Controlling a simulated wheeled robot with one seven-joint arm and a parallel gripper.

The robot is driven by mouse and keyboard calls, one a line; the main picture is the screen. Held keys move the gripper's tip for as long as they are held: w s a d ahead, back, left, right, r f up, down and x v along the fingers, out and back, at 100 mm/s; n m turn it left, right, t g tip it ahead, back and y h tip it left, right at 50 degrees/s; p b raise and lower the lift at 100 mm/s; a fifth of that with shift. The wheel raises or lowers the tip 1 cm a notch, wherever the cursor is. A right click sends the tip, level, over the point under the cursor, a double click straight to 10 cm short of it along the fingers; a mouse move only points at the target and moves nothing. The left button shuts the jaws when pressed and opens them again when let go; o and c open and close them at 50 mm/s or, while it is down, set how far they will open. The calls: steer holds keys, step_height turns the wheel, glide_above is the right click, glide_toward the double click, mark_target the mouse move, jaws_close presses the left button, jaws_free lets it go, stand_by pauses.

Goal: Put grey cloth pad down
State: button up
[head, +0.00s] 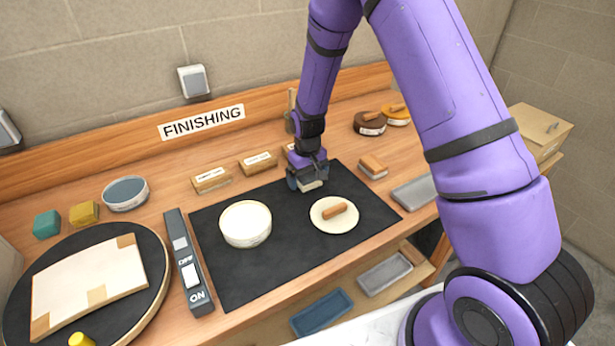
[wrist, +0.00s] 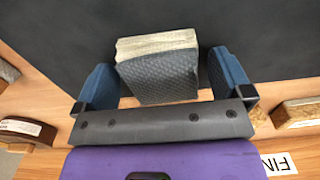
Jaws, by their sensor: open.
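The grey cloth pad (wrist: 158,66) sits between the two blue fingers of my gripper (wrist: 162,85) in the wrist view, with a visible gap on either side of it. Its dark textured side and paler layered edge show. In the head view the pad (head: 311,185) is small and partly hidden under my gripper (head: 307,178), at the back edge of the black mat (head: 270,275). It appears to rest on the mat. My gripper is open around it.
On the mat stand a round white tub (head: 245,224) and a cream disc with a wooden handle (head: 334,214). Small labelled blocks (head: 258,162) lie behind. A switch bar (head: 188,262) and a round turntable (head: 150,300) are at left. The mat's front is clear.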

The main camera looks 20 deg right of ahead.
step_height(320, 180, up, 12)
steer(key=shift+r, duration=0.15)
stand_by(0.3)
step_height(320, 180, up, 11)
steer(key=t, duration=0.1)
glide_above(308, 175)
steer(key=s+d, duration=0.2)
steer(key=s, duration=0.3)
steer(key=s+d+r+m+t, duration=0.1)
steer(key=s+d+r+t, duration=0.1)
steer(key=s+r, duration=0.7)
steer(key=s+d+r+t, duration=0.1)
steer(key=s+r, duration=0.2)
steer(key=s, duration=0.6)
steer(key=s+d+r+m+t, duration=0.1)
steer(key=s+r, duration=0.2)
steer(key=s, duration=0.7)
steer(key=shift+d, duration=0.4)
steer(key=shift+o, duration=0.3)
steer(key=shift+w+r, duration=0.1)
